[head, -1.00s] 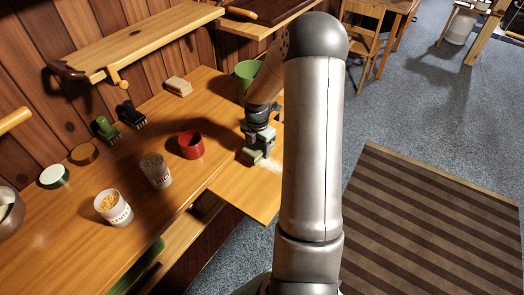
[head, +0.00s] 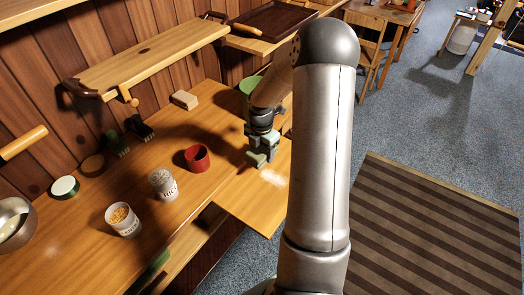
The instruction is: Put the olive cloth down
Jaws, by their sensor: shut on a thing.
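My gripper (head: 262,158) is grey-green and points down over the right part of the wooden table, to the right of the red cup. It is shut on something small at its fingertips. The olive cloth does not show as a clear separate shape; its colour blends with the gripper, and my arm covers part of the area. The tips are close above the table top, but I cannot tell whether they touch it. A pale powdery patch (head: 273,177) lies on the table just in front of the gripper.
A red cup (head: 197,159), two printed cups (head: 163,187) (head: 122,222), a round tin (head: 65,188) and dark brushes (head: 140,129) stand to the left. A green container (head: 247,85) is behind the gripper. The table's front edge is close; bare table (head: 245,200) lies in front.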

